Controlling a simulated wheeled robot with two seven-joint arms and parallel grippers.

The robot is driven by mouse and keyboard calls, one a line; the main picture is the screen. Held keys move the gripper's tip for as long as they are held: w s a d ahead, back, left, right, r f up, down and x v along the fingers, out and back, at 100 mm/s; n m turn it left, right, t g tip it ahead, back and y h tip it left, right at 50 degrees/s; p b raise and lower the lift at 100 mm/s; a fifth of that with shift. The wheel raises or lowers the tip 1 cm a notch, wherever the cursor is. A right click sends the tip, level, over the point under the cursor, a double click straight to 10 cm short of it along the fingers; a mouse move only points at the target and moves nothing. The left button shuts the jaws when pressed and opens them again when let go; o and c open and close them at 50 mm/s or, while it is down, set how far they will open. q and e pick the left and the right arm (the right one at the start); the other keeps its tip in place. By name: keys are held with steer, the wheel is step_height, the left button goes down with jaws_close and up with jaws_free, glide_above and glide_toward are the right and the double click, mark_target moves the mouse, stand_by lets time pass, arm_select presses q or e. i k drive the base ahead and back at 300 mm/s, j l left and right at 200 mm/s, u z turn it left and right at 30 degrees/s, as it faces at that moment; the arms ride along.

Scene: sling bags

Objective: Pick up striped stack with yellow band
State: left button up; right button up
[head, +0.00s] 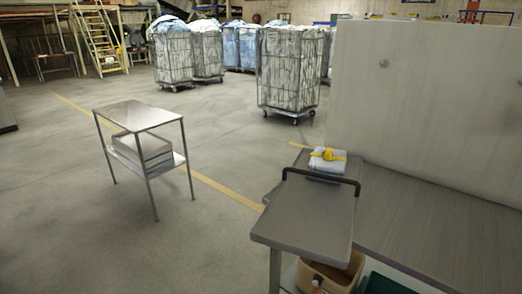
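A small folded stack, whitish-blue, with a yellow band (327,162) across its top, lies at the far end of the grey table surface, just behind a black bar handle (318,178). Any stripes on it are too small to make out clearly. The handle hides part of the stack's lower front. Neither of my grippers is in the head view.
A grey bench (420,235) runs right of the stack, with a tall pale panel (430,95) behind it. A cardboard box (335,275) sits below the table. A metal two-tier cart (137,115) stands left on open floor. Wire laundry cages (290,75) stand behind.

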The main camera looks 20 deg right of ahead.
mark_target(330, 161)
steer(key=i+j, duration=0.1)
steer(key=i, duration=0.35)
steer(key=i+j, duration=0.15)
steer(key=i, duration=0.3)
steer(key=i+j, duration=0.1)
steer(key=i, duration=0.35)
steer(key=z, duration=0.05)
